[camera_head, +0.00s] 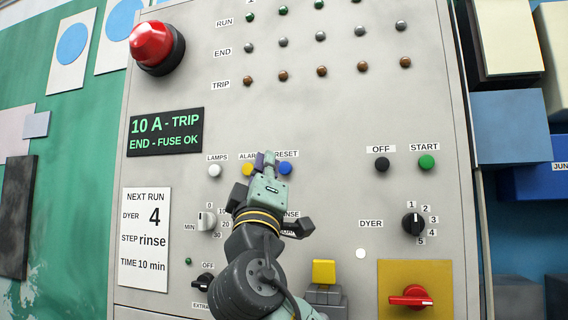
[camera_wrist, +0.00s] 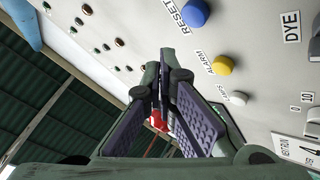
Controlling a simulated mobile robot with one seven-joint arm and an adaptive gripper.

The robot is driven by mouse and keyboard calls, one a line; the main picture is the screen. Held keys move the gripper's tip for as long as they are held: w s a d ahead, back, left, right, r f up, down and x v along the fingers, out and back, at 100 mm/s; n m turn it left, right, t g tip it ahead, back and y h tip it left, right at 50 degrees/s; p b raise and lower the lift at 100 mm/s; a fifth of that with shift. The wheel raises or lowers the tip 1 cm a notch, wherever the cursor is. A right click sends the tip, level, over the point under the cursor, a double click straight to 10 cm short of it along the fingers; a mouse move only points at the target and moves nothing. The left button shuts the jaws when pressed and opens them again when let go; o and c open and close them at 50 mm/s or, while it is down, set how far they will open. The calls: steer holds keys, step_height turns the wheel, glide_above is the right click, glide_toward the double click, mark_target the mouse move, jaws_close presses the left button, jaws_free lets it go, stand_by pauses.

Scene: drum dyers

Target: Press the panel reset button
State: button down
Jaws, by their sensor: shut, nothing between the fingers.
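The blue reset button (camera_head: 285,168) sits on the grey panel under the RESET label. It also shows at the top of the wrist view (camera_wrist: 195,12). My gripper (camera_head: 265,158) is shut and empty, its fingertips between the yellow alarm button (camera_head: 247,170) and the blue button in the head view. The fingers cover part of the ALARM label. In the wrist view, my gripper (camera_wrist: 164,72) points past the row of buttons, and the blue button is beyond and right of the fingertips. I see no contact with the blue button.
A white lamps button (camera_head: 214,171) is left of the yellow one. Black OFF (camera_head: 382,164) and green START (camera_head: 427,162) buttons are to the right. A red dome (camera_head: 152,43) juts out upper left. Dials and a red-handled switch (camera_head: 410,297) are lower down.

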steer(key=shift+w+d, duration=0.25)
steer(key=shift+w, duration=0.5)
steer(key=shift+w+d, duration=0.2)
steer(key=shift+w, duration=0.55)
steer(key=shift+w, duration=0.1)
steer(key=shift+w+d, duration=0.15)
steer(key=shift+w, duration=0.15)
steer(key=shift+w+d, duration=0.15)
steer(key=shift+w, duration=0.35)
stand_by(0.9)
steer(key=shift+s, duration=0.15)
steer(key=shift+s+a, duration=0.25)
steer(key=shift+s, duration=0.45)
steer(key=shift+s, duration=0.1)
steer(key=s, duration=0.1)
steer(key=s+a+b, duration=0.1)
steer(key=s, duration=0.2)
steer(key=shift+s+a, duration=0.3)
